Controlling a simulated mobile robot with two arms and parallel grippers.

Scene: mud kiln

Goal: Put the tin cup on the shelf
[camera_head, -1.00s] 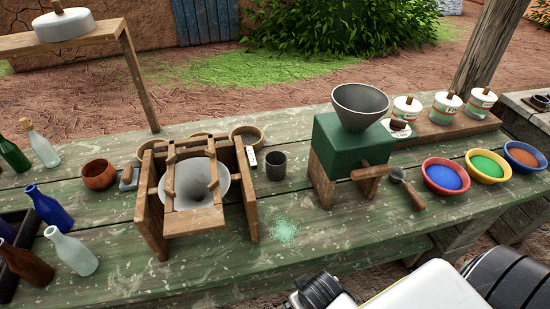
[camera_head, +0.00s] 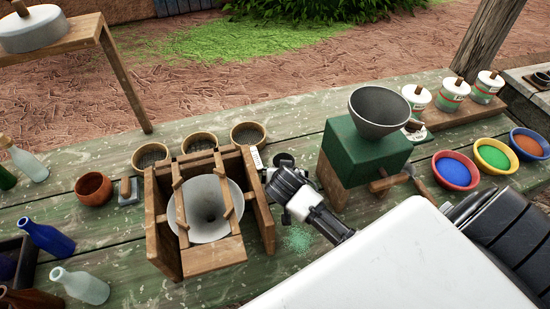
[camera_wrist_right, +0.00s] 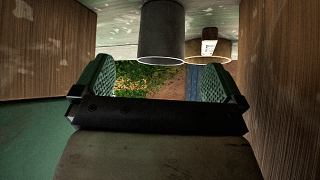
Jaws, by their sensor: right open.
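The tin cup (camera_wrist_right: 162,30), a plain grey cylinder, shows in the right wrist view, which looks upside down. In the head view it is mostly or fully hidden behind my right gripper (camera_head: 282,166). In the wrist view the gripper's two green-padded fingers (camera_wrist_right: 161,80) are apart with nothing between them. The cup lies just beyond them, slightly above the middle of the gap, and no contact shows. A raised wooden shelf (camera_head: 60,49) stands at the upper left with a grey-white round lidded thing on it. My left gripper is out of view.
Round sieves (camera_head: 199,141) sit behind. Bottles and a clay bowl (camera_head: 93,188) are at left, colour bowls (camera_head: 455,170) at right.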

